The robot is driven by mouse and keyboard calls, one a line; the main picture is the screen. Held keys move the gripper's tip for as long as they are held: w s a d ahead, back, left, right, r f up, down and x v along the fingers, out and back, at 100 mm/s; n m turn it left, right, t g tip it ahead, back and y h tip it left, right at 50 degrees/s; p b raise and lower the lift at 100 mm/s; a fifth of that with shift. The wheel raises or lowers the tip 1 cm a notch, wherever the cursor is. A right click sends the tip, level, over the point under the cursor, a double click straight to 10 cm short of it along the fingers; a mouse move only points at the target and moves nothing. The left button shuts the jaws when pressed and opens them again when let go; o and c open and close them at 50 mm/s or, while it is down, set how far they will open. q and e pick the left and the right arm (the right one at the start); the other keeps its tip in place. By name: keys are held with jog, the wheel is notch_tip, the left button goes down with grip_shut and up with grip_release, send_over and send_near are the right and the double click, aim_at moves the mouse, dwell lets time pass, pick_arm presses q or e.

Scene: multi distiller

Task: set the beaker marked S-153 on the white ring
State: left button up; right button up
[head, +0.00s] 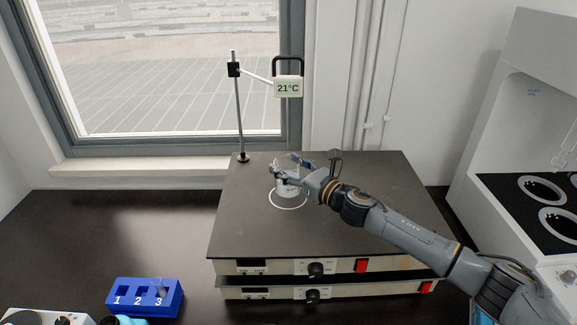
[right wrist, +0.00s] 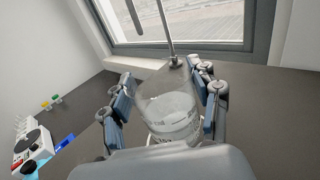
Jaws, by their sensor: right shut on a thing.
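My right gripper (head: 292,172) is shut on a clear glass beaker (head: 287,187). The right wrist view shows the beaker (right wrist: 168,108) between the two finger pads, with white print too small to read as S-153. The beaker is upright or nearly so, over the back part of the white ring (head: 288,208) on the dark plate. The front arc of the ring shows; the rest is hidden behind the beaker and gripper. I cannot tell whether the beaker's base touches the plate. My left gripper is not in view.
The dark hotplate top (head: 350,225) is wide and mostly clear. A stand rod (head: 239,110) carrying a 21°C display (head: 288,87) rises at its back left. A blue numbered rack (head: 144,297) is at front left. A white cabinet (head: 520,130) stands at right.

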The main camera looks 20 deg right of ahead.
jog(key=shift+f+b, duration=0.85)
jog(key=shift+f, duration=0.1)
jog(key=o, duration=1.4)
jog(key=shift+o, duration=0.2)
jog(key=v, duration=1.2)
